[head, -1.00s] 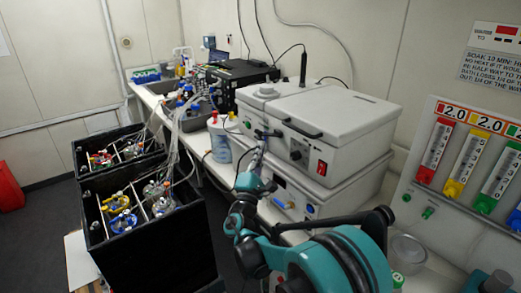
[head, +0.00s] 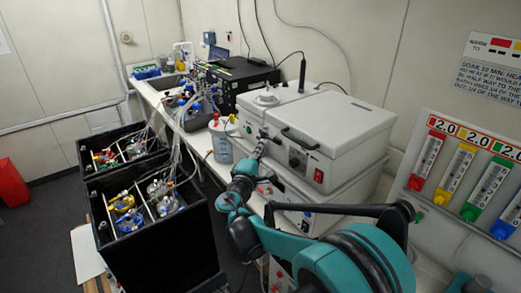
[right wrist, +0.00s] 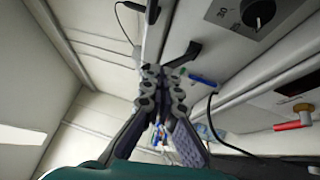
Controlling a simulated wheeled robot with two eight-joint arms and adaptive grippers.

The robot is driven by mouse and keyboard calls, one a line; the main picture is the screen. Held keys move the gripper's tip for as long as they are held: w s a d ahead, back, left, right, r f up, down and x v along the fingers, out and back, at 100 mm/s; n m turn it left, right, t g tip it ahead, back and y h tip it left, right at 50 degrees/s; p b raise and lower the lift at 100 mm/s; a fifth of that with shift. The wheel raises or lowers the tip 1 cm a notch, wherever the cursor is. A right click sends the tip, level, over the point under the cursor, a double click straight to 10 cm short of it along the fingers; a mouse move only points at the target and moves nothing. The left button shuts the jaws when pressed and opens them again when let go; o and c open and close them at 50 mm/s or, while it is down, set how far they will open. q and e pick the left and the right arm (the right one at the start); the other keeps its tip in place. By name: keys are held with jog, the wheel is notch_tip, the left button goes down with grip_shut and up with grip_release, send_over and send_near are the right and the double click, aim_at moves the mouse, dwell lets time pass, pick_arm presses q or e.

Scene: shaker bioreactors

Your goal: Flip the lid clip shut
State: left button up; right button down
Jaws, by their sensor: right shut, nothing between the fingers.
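The white lidded bath unit (head: 352,145) stands on the bench, its lid (head: 330,108) down. A black handle (head: 302,139) sits on the lid's front. A small dark part at the lid's front left corner may be the clip, but I cannot tell its position. My right gripper (head: 262,145) is at this corner, in front of the unit's left end. In the right wrist view my right gripper (right wrist: 160,75) is shut and empty, with a black bracket-like part (right wrist: 185,54) just beyond its tips. I cannot tell whether they touch. My left gripper is not in view.
The unit's front has a black knob (head: 296,160) and a red switch (head: 318,175). Black boxes (head: 160,245) with tubed vessels stand at left. Coloured flow gauges (head: 465,170) are on the right.

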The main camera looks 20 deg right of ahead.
jog(key=w+d+r+m+g+y+p, duration=0.1)
jog(key=d+r+m+g+y+p, duration=0.2)
jog(key=p, duration=0.5)
jog(key=shift+w+d+r+g, duration=0.25)
jog(key=shift+r+g, duration=0.25)
jog(key=shift+r, duration=0.3)
jog(key=shift+s+r, duration=0.1)
jog(key=shift+r+p, duration=0.7)
jog(key=shift+r, duration=0.05)
